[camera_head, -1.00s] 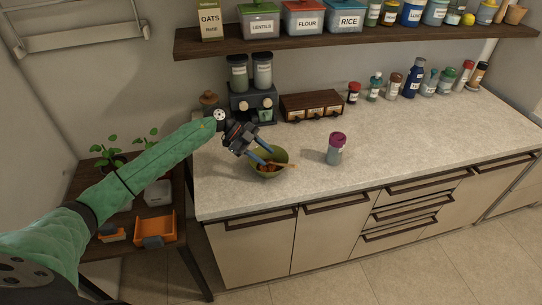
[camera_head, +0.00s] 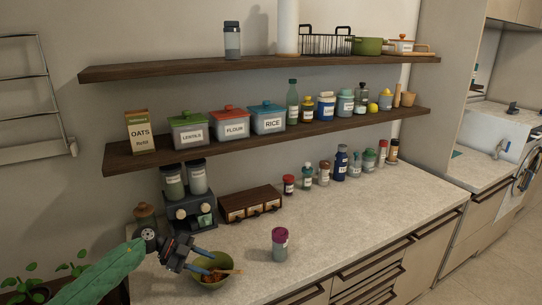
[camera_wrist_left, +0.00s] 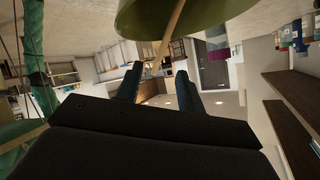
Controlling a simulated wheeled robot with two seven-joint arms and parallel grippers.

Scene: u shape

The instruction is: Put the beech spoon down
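The spoon's head is partly hidden among brown contents. My right gripper is in neither view.
A jar with a purple lid (camera_head: 280,243) stands right of the bowl. A coffee machine (camera_head: 190,212) and a small wooden drawer box (camera_head: 250,203) stand behind. Several bottles line the wall beneath two shelves (camera_head: 330,130). The counter's right front (camera_head: 360,230) is clear.

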